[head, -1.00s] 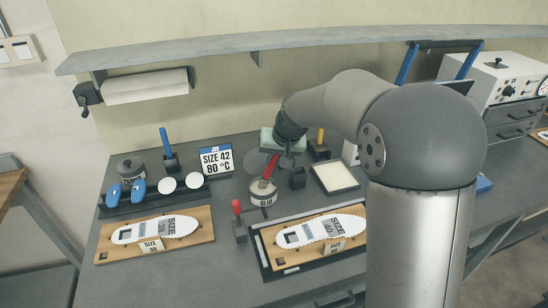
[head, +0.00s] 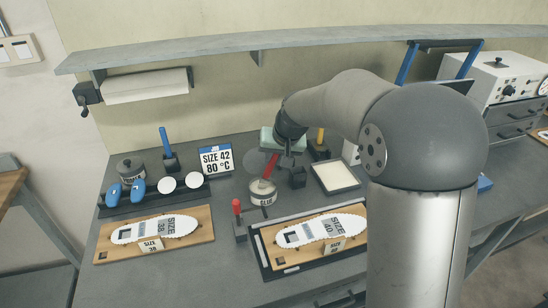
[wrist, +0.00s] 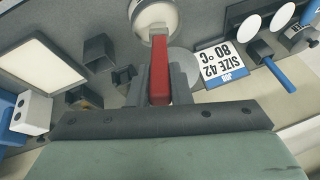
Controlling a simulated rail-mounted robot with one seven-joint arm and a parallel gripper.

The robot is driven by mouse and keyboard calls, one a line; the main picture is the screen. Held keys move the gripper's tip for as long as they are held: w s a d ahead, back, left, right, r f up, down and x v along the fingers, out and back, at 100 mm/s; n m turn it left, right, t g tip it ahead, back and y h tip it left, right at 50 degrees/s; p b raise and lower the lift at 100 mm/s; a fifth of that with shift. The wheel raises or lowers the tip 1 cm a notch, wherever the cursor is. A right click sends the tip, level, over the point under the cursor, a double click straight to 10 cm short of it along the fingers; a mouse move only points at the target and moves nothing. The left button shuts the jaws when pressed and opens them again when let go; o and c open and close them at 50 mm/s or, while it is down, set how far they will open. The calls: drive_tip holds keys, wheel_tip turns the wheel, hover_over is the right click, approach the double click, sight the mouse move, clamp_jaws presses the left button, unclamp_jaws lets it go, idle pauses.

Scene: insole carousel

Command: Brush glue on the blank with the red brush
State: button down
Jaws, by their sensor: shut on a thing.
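My gripper (head: 272,154) is shut on the red brush (head: 269,166), whose handle tilts down to the glue pot (head: 263,194). In the wrist view the red handle (wrist: 159,68) lies between the fingers and reaches to the pot (wrist: 155,17). The bristles are not clear, so I cannot tell whether they are in the glue. A white insole blank (head: 315,230) marked size 40 lies on a wooden board at the front middle. Another white blank (head: 145,229) marked size 38 lies on a board at the left.
A red-handled clamp (head: 238,210) stands at the right board's left edge. A white-topped tray (head: 335,176), an empty dark holder (head: 297,178) and a "SIZE 42 80 °C" sign (head: 216,160) surround the pot. A blue-handled brush (head: 166,143) stands back left. A shelf (head: 200,61) runs above.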

idle(0.4)
drive_tip(key=shift+r+p, duration=2.3)
drive_tip(key=shift+r, duration=1.25)
drive_tip(key=shift+f, duration=0.1)
